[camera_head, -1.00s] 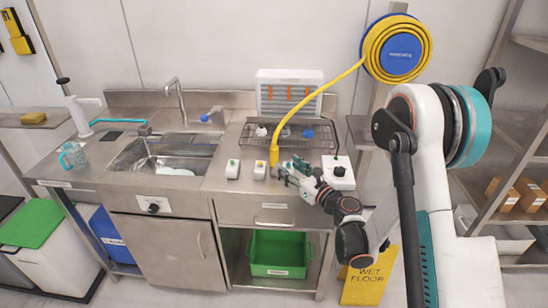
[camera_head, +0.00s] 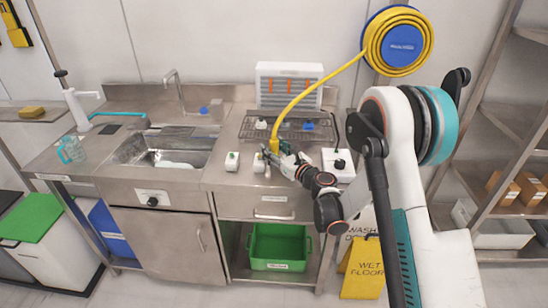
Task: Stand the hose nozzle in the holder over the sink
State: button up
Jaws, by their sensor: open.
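The hose nozzle (camera_head: 274,145) is the yellow end of the yellow hose (camera_head: 315,88). It stands roughly upright on the steel counter, right of the sink (camera_head: 175,152). My gripper (camera_head: 276,157) is open at the nozzle's lower part, very close to it. The dark fingers partly hide the nozzle's base, and I cannot tell whether they touch it. A small blue piece (camera_head: 204,110) is behind the sink near the tap (camera_head: 179,100). I cannot tell whether it belongs to the holder.
The hose runs up to a wall reel (camera_head: 398,42). Small white blocks (camera_head: 232,161) stand left of my gripper, and a white box (camera_head: 338,165) stands right of it. A wire rack (camera_head: 290,125) lies behind. A teal mug (camera_head: 71,150) is left of the sink.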

grip_shut()
jog(key=shift+r, duration=0.1)
notch_tip(320, 180, up, 19)
jog(key=p, duration=0.6)
jog(key=s+d+m+t+h, duration=0.1)
jog(key=s+d+m+h, duration=0.1)
jog(key=d, duration=0.5)
jog(key=s+d+f+m+t+h, duration=0.1)
jog(key=s+d+m+h, duration=0.2)
jog(key=d+h, duration=0.2)
jog(key=s+d+f+m+t+h, duration=0.1)
jog(key=d+h, duration=0.3)
jog(key=d, duration=0.7)
jog(key=shift+s+f+m+t, duration=0.2)
jog(key=shift+s+m+t, duration=0.3)
jog(key=shift+s+m, duration=0.35)
jog(key=shift+w, duration=0.1)
